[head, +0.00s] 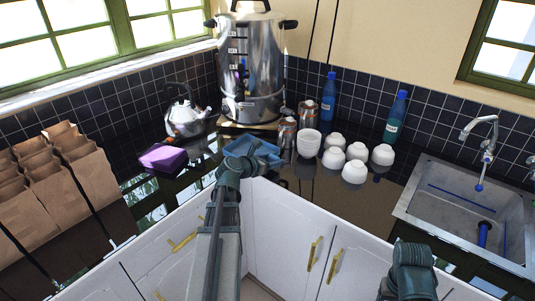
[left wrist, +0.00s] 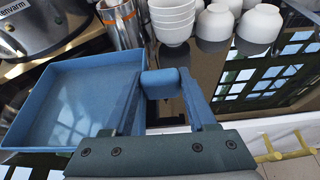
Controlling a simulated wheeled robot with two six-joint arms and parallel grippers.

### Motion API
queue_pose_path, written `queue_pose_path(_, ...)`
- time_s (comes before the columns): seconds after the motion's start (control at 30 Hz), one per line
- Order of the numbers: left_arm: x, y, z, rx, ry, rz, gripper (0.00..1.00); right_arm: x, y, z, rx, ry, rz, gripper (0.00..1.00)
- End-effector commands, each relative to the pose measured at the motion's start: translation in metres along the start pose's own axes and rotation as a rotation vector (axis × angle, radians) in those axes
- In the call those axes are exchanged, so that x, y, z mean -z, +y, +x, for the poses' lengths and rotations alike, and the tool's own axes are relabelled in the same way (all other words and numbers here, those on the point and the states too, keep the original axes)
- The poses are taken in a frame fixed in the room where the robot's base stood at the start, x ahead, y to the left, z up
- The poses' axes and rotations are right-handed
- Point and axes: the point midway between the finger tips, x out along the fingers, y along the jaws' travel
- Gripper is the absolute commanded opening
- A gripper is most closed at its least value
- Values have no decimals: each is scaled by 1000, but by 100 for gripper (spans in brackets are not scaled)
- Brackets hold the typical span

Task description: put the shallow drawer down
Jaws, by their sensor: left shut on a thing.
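The shallow drawer is a blue, open, low-walled tray (head: 262,152) at the counter's inner corner, in front of the big steel urn. In the left wrist view the drawer (left wrist: 70,100) fills the left side, empty, with its floor showing. My left gripper (head: 238,162) is at the drawer's near edge. In the left wrist view the left gripper's fingers (left wrist: 163,92) are shut on a blue part at the drawer's right side. I cannot tell whether the drawer's underside touches the counter. Part of my right arm shows at lower right in the head view, but its gripper does not.
The steel urn (head: 250,70) stands behind the drawer. Metal cups (head: 287,132), stacked white bowls (head: 308,143) and several upturned white bowls (head: 355,172) stand to the right. A purple pack (head: 163,158) and a kettle (head: 184,115) are to the left. A sink (head: 465,210) is at far right.

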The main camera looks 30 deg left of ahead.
Motion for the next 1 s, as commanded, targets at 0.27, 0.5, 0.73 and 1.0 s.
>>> queue_pose_path(0.27,-8,58,46,0,0,1,0,0,-1,7,0,0,0,67)
queue_pose_path(0.5,-9,65,51,1,0,1,0,0,-1,8,0,0,0,67)
queue_pose_path(0.73,-1,75,63,1,0,1,0,1,-2,20,0,0,0,67)
queue_pose_path(1.0,24,73,73,1,0,1,0,3,-4,46,0,0,-1,67)
